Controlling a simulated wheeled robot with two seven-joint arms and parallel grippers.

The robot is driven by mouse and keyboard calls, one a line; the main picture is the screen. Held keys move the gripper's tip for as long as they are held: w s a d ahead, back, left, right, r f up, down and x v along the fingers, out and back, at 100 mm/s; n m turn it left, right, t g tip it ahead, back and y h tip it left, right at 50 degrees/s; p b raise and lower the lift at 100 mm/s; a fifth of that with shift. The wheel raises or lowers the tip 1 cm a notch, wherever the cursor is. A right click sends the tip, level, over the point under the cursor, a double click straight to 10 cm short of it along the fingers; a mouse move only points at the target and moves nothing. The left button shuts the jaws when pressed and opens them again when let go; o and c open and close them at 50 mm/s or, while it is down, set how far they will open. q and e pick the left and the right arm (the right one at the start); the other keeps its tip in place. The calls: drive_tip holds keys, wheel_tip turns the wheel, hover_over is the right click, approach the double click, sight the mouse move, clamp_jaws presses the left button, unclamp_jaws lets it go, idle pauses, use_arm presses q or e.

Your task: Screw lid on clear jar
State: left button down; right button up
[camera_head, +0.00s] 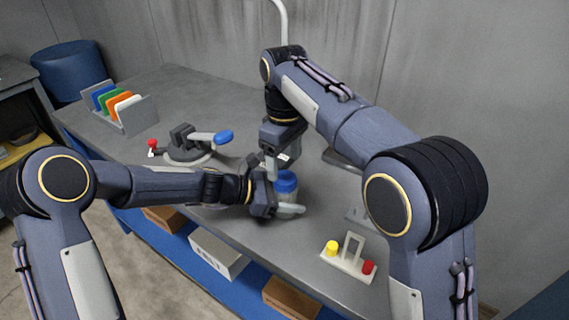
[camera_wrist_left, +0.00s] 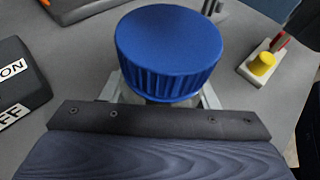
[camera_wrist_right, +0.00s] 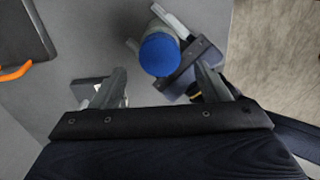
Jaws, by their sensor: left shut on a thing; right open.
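The clear jar (camera_head: 290,197) stands on the grey table near its front edge, with the blue lid (camera_head: 286,181) sitting on its top. The lid fills the middle of the left wrist view (camera_wrist_left: 168,50) and looks level there. I cannot tell how tightly it sits. My left gripper (camera_head: 282,208) is shut on the jar's body from the side, below the lid. My right gripper (camera_head: 276,165) is open and empty, pointing down above and just behind the jar. In the right wrist view the lid (camera_wrist_right: 159,54) lies beyond the open fingers, not between them.
A rack with colored plates (camera_head: 120,104) stands at the back left. A clamp-like device with a blue handle (camera_head: 190,145) is left of the jar. A small stand with yellow and red knobs (camera_head: 348,262) is at the right front. Boxes (camera_head: 217,254) sit on the lower shelf.

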sight(285, 177)
drive_tip(key=shift+c, duration=0.3)
drive_tip(key=n, duration=0.1)
drive_tip(key=r+n, duration=0.1)
drive_tip(key=n, duration=0.1)
drive_tip(key=shift+n, duration=0.3)
wheel_tip(285, 177, up, 2)
drive_tip(key=n, duration=0.5)
drive_tip(key=shift+r+n, duration=0.25)
drive_tip(key=shift+n, duration=0.05)
drive_tip(key=shift+f, duration=4.05)
